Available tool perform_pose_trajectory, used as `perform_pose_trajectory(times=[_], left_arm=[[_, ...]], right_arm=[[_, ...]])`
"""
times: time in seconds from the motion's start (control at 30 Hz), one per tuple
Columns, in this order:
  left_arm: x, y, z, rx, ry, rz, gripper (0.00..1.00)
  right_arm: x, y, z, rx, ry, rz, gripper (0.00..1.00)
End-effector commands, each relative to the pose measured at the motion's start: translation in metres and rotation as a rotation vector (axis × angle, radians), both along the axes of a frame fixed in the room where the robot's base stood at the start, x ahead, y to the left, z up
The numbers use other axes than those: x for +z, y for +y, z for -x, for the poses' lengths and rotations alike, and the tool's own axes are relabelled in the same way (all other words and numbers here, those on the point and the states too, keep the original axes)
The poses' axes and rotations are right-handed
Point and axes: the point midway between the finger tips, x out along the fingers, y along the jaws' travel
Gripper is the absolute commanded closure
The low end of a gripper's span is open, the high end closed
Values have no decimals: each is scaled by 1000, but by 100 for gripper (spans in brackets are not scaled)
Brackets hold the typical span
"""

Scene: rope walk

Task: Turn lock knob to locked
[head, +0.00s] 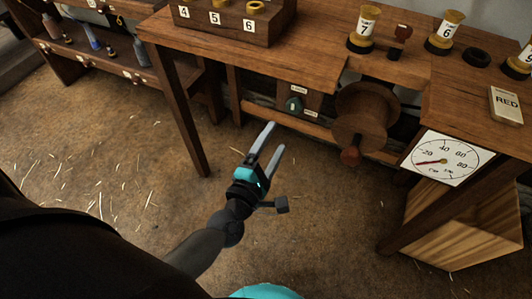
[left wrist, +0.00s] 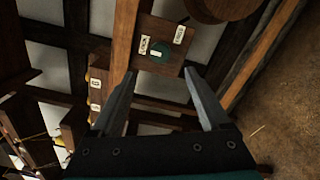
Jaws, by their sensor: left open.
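The lock knob (head: 293,104) is a small dark green knob on a wooden plate below the table edge, with a small white label above it and another at its lower right. In the left wrist view the knob (left wrist: 159,52) is a round green disc with a pale mark, between two white labels too small to read surely. My left gripper (head: 277,136) is open and empty, below and left of the knob in the head view and apart from it. In the left wrist view its two fingers (left wrist: 162,84) point toward the plate. My right gripper is not in view.
A wooden drum (head: 362,112) with a handle (head: 350,156) stands just right of the knob. A dial gauge (head: 443,159) hangs farther right. A table leg (head: 184,120) stands to the left. Numbered spools stand on the table (head: 310,62). The floor (head: 110,170) around my arm is clear apart from straw.

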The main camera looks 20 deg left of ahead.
Motion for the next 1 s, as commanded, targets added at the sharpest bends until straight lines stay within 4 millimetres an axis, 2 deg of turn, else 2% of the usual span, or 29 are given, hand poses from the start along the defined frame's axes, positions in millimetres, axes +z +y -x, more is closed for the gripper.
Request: perform_pose_trajectory(times=[0.1, 0.3, 0.9, 1.0], left_arm=[[0, 0, 20, -2, 2, -1, 20], [0, 1, 37, -1, 0, -1, 20], [0, 1, 40, 0, 0, -1, 20], [-6, 1, 40, -6, 13, -32, 20]], right_arm=[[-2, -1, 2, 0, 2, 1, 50], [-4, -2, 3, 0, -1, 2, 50], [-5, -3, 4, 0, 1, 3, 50], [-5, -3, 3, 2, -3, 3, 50]])
